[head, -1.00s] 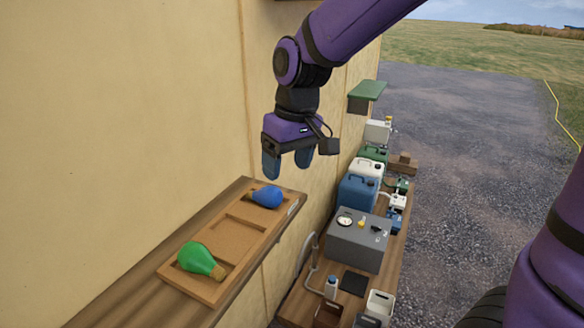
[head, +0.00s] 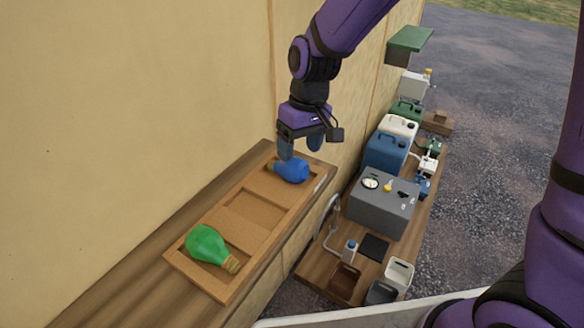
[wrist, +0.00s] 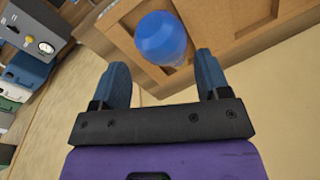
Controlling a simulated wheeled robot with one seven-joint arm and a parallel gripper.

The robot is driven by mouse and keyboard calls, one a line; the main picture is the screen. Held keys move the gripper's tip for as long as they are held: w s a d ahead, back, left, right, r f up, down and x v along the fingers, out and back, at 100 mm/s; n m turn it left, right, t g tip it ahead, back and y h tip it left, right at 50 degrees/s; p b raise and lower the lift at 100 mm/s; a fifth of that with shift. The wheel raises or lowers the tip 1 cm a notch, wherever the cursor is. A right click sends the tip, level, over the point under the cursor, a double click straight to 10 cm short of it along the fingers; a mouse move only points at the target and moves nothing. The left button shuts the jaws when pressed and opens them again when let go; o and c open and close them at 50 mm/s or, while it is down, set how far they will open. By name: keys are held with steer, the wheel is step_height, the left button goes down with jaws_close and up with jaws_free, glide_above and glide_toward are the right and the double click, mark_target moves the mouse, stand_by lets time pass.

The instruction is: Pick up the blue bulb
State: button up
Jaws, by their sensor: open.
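The blue bulb (head: 293,170) lies on its side in the far compartment of a wooden tray (head: 223,290) on a shelf. My gripper (head: 300,150) is open and empty, just above the blue bulb in the head view, with the fingers pointing down. In the wrist view the blue bulb (wrist: 160,38) shows ahead of and between the two open fingers (wrist: 163,80). A green bulb (head: 208,244) lies in the near compartment of the tray. The middle compartment is empty.
A tan wall (head: 120,110) stands close along the left of the shelf (head: 120,285). Lower right is a wooden bench with a grey box (head: 380,203), a blue canister (head: 384,152) and small containers. Paved ground lies beyond.

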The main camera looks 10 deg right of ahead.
mark_target(296, 159)
steer(key=f, duration=0.3)
steer(key=a+f, duration=0.1)
steer(key=f, duration=0.1)
steer(key=shift+s, duration=0.2)
steer(key=c, duration=0.4)
steer(key=shift+r, duration=0.2)
